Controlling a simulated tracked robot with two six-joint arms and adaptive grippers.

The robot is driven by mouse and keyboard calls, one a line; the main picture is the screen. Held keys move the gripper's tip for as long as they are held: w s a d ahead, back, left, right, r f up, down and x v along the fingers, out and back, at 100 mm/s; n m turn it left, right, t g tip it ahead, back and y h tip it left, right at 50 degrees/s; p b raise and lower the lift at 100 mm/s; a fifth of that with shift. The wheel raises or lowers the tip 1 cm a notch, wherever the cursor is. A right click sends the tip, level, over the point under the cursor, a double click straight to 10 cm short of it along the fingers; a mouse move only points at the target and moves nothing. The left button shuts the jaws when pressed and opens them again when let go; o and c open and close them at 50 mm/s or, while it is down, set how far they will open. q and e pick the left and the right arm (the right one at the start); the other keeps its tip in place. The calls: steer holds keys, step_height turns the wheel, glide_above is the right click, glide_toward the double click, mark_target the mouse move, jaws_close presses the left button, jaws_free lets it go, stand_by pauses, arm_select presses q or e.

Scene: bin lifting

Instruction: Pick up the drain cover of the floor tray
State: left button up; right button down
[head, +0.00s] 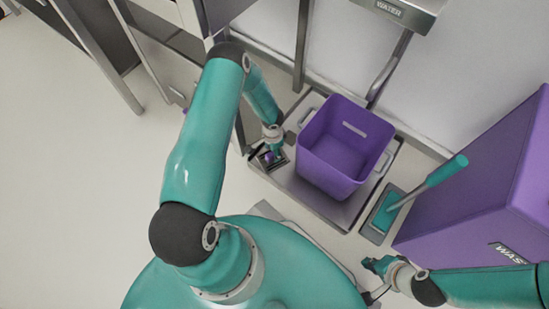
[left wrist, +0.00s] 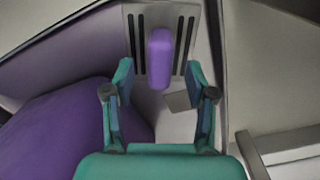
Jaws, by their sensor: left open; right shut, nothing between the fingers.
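The drain cover (left wrist: 137,48) is a grey plate with dark slots and an upright-looking purple handle (left wrist: 160,58), at the top of the left wrist view. In the head view it shows small at the left corner of the grey floor tray (head: 297,193), partly hidden by my left gripper (head: 268,153). My left gripper is open over it. In the left wrist view its two fingers (left wrist: 158,85) stand apart, one on each side of the handle's lower end, with gaps on both sides. My right gripper (head: 376,266) is shut and empty at the lower right, away from the tray.
A purple bin (head: 340,170) with side handles stands in the tray beside the drain cover; its wall (left wrist: 70,130) fills the lower left of the wrist view. A teal-handled tool (head: 428,183) and a large purple waste container (head: 480,195) are right. Floor (head: 80,200) at left is clear.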

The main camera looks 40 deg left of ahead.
arm_select(q)
step_height(320, 180, down, 2)
steer(key=shift+s+f+b, duration=0.1)
steer(key=shift+f+b, duration=0.05)
steer(key=shift+b, duration=0.25)
steer(key=shift+c, duration=0.3)
jaws_close()
